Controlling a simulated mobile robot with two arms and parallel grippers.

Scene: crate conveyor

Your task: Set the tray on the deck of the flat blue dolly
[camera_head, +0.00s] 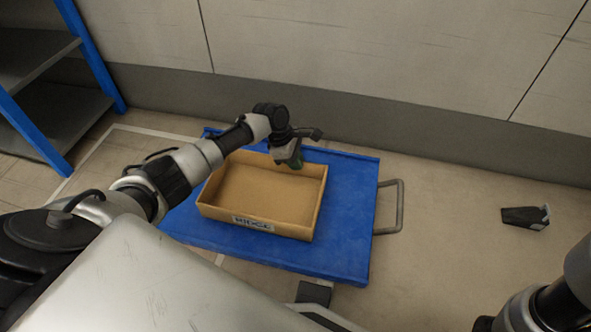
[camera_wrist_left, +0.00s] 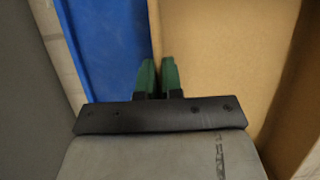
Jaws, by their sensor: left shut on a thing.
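The shallow tan tray (camera_head: 222,221), with a dark label on its near wall, is upright and empty over the deck of the flat blue dolly (camera_head: 345,215). It lies within the deck's outline, left of its middle; no clear gap shows beneath it, but I cannot tell if it rests fully. My left gripper (camera_head: 296,163) is shut on the tray's far wall near the right corner. In the left wrist view its green fingers (camera_wrist_left: 160,68) close at the edge of the tray (camera_wrist_left: 215,50), with the blue deck (camera_wrist_left: 108,45) beside it. My right gripper is out of view.
A blue-framed grey shelf (camera_head: 62,118) stands at the left. A wall (camera_head: 380,60) runs behind the dolly. The dolly's grey handle (camera_head: 400,208) sticks out to the right. A small dark object (camera_head: 525,217) lies on open floor at the right.

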